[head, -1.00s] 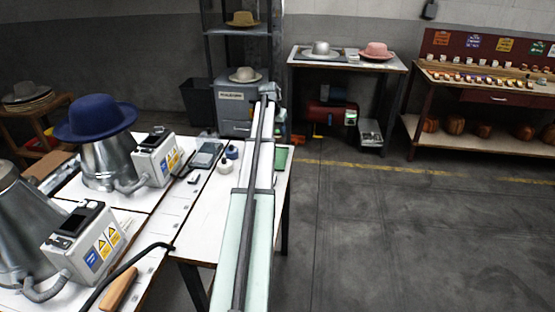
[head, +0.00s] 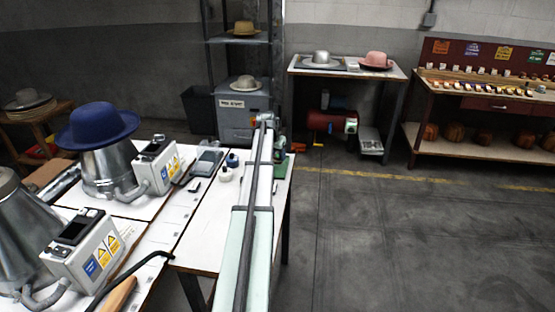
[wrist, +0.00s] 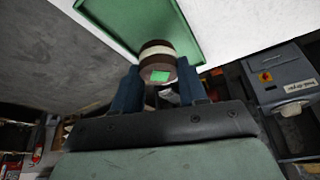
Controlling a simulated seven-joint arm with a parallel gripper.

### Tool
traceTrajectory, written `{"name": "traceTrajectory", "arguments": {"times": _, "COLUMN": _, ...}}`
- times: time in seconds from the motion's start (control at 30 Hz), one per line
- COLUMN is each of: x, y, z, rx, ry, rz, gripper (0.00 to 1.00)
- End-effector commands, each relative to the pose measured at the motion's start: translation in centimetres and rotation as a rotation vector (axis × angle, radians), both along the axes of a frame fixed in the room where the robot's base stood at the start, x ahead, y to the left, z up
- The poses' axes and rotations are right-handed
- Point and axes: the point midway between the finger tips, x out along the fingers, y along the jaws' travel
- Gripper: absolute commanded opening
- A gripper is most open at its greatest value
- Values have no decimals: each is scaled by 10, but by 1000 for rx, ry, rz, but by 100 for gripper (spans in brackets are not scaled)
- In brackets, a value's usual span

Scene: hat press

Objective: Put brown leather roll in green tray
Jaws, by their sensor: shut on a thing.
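The brown leather roll (wrist: 158,50), with a pale band round it and a small green patch on its end, is between the blue fingers of my gripper (wrist: 158,70) in the wrist view. My gripper is shut on it. The green tray (wrist: 118,18) lies just beyond the roll, and the roll overlaps its area in the picture. I cannot tell whether the roll touches the tray. In the head view, my arm hides much of the green tray (head: 283,170) at the table's right edge, and the roll cannot be made out.
A grey cabinet (head: 240,112) stands behind. Open floor lies to the right.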

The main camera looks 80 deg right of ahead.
Motion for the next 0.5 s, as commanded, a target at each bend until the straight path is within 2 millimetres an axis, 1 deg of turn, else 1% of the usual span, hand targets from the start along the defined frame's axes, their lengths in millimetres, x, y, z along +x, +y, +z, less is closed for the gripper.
{"name": "traceTrajectory", "arguments": {"times": 0.03, "x": 0, "y": 1, "z": -7, "rx": 1, "ry": 0, "rz": 0, "gripper": 8}}
{"name": "traceTrajectory", "arguments": {"times": 0.1, "x": 0, "y": 0, "z": -16, "rx": 1, "ry": 0, "rz": 0, "gripper": 8}}
{"name": "traceTrajectory", "arguments": {"times": 0.17, "x": 0, "y": 0, "z": -21, "rx": 1, "ry": 0, "rz": 1, "gripper": 8}}
{"name": "traceTrajectory", "arguments": {"times": 0.5, "x": 0, "y": 0, "z": -23, "rx": 0, "ry": 0, "rz": 1, "gripper": 8}}
